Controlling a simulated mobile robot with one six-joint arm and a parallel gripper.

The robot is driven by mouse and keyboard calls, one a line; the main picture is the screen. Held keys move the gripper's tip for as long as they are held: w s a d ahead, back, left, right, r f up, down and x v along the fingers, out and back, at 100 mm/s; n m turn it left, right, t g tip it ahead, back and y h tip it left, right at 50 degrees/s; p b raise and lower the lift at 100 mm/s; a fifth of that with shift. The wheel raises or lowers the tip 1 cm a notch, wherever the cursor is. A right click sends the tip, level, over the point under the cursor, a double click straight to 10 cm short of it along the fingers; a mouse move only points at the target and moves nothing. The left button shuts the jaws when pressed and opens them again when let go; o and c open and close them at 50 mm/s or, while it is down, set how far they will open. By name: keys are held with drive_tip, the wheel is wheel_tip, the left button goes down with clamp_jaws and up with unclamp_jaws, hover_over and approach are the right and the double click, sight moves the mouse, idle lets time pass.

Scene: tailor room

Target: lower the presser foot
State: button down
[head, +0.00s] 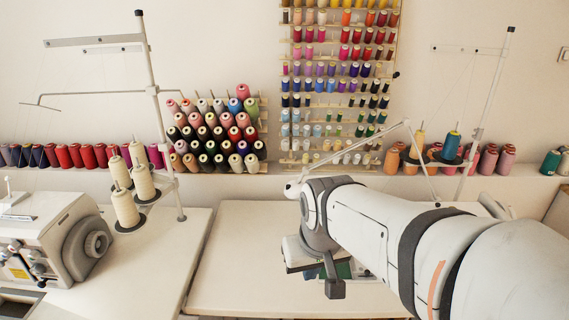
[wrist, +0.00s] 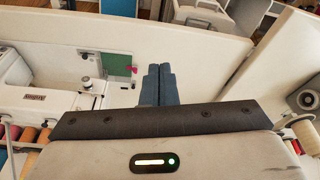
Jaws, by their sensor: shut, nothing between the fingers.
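My gripper (wrist: 160,68) shows in the wrist view with its two dark fingers side by side, shut and empty. A white sewing machine (wrist: 42,103) is at the left of the wrist view, left of the fingers. A green patch (wrist: 117,64) lies on the pale surface just left of the fingertips. The presser foot is too small to make out. In the head view my arm covers most of the middle machine; a bit of green (head: 343,270) shows below my wrist.
Another white machine (head: 52,240) stands on the left table in the head view, with cream thread cones (head: 125,207) beside it. A pale table (head: 240,260) has free room left of my arm. Thread racks (head: 216,133) stand behind, and a thin thread stand (head: 470,150) rises at right.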

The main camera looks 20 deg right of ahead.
drive_tip(key=w+d+r+m+t+p, duration=0.1)
drive_tip(key=w+d+r+p, duration=0.1)
drive_tip(key=w+d, duration=0.6)
drive_tip(key=w+d+r+m+t+h+p, duration=0.1)
drive_tip(key=w+d+r, duration=0.4)
drive_tip(key=w, duration=1.1)
drive_tip(key=d+t+p, duration=0.1)
drive_tip(key=d+p, duration=0.1)
drive_tip(key=d, duration=0.1)
drive_tip(key=shift+w+d+r+m+h, duration=0.15)
drive_tip(key=shift+w+d+m+h, duration=0.15)
drive_tip(key=shift+w+m, duration=0.1)
drive_tip(key=p+x, duration=0.2)
drive_tip(key=x, duration=1.2)
drive_tip(key=shift+p, duration=0.4)
drive_tip(key=shift+w+b, duration=0.25)
drive_tip(key=shift+b, duration=0.05)
